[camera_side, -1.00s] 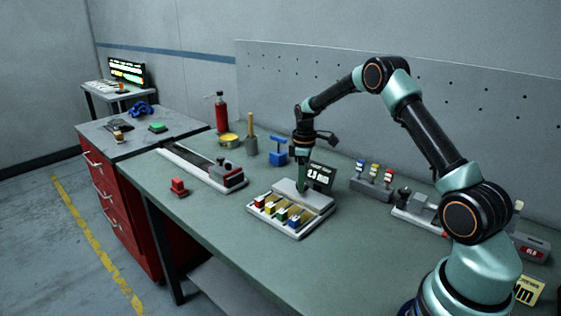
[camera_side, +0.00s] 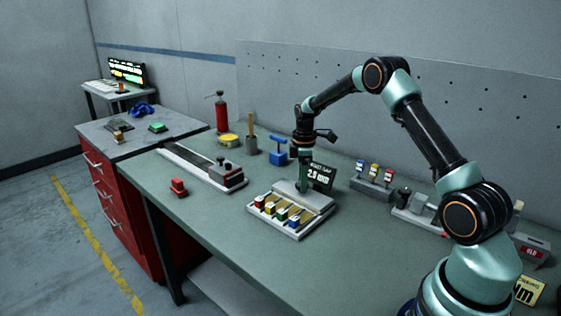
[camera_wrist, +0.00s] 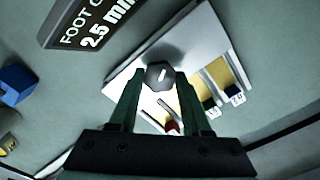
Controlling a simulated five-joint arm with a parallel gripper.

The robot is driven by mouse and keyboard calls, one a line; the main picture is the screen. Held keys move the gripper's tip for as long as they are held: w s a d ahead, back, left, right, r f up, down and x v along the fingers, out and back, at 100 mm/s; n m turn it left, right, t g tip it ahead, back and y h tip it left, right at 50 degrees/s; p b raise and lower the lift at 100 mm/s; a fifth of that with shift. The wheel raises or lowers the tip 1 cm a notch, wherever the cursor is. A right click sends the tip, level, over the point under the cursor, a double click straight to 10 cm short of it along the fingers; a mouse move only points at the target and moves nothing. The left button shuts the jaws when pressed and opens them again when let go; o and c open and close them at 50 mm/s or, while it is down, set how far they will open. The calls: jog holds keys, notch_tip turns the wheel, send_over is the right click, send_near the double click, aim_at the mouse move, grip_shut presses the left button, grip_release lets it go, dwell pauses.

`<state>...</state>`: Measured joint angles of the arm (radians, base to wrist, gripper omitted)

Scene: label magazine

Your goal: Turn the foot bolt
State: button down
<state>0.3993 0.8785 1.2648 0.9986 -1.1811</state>
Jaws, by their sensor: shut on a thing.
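The foot bolt (camera_wrist: 160,75) shows in the wrist view as a grey hexagonal head with a light mark on its top. It stands on the light grey magazine block (camera_wrist: 205,42), which also shows in the side view (camera_side: 318,203). My gripper (camera_wrist: 159,80) is shut on the bolt head, with one green finger on each side. In the side view my gripper (camera_side: 304,184) points down at the back of the block and hides the bolt. A dark sign (camera_wrist: 92,22) reading "FOOT G..." and "2.5 mm" stands beside the block.
Coloured label tabs (camera_side: 281,214) line the block's front. A rack with coloured pieces (camera_side: 371,184) stands to the right. A grey rail fixture (camera_side: 205,168), a blue tool stand (camera_side: 278,150) and a red block (camera_side: 178,187) are left. The bench front is clear.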

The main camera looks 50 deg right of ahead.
jog(key=shift+c, duration=1.8)
grip_release()
jog(key=shift+r, duration=0.1)
notch_tip(320, 180, up, 12)
jog(key=shift+r, duration=0.1)
